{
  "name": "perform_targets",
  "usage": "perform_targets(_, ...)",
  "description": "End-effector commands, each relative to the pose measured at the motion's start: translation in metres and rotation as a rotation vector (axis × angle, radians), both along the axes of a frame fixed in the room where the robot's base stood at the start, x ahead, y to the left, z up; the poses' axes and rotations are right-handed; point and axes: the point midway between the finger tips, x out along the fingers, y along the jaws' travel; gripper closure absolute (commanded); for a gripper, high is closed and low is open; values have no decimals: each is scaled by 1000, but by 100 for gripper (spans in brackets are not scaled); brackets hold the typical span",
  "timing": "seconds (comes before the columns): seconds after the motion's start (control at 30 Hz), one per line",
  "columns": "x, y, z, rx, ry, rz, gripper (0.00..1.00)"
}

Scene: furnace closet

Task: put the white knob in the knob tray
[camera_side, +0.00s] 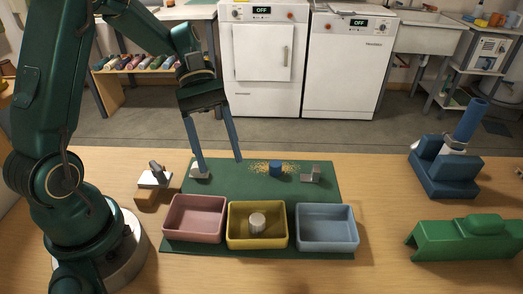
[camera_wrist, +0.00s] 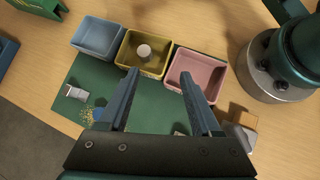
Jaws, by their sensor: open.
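The white knob (camera_side: 257,221) is a short, pale cylinder standing inside the yellow tray (camera_side: 232,240), the middle of three trays. In the wrist view the knob (camera_wrist: 144,50) lies within the yellow tray's walls (camera_wrist: 124,52). My gripper (camera_side: 219,165) is open with nothing between its fingers, above the green mat behind the trays. In the wrist view my gripper (camera_wrist: 160,74) has its fingers spread, apart from the knob. No label shows which tray is the knob tray.
A pink tray (camera_side: 192,238) and a blue tray (camera_side: 328,245) flank the yellow one. A blue cylinder (camera_side: 275,170) stands among yellow crumbs on the green mat (camera_side: 235,182). Small metal parts (camera_side: 310,174) lie nearby. Blue (camera_side: 446,175) and green (camera_side: 465,240) blocks stand right.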

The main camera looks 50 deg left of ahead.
Motion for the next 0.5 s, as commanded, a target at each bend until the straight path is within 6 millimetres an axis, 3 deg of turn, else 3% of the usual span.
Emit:
perform_targets(0.2, -28, -11, 24, 246, -277, -266, 35)
perform_targets(0.5, -60, -11, 45, 545, -678, -611, 35)
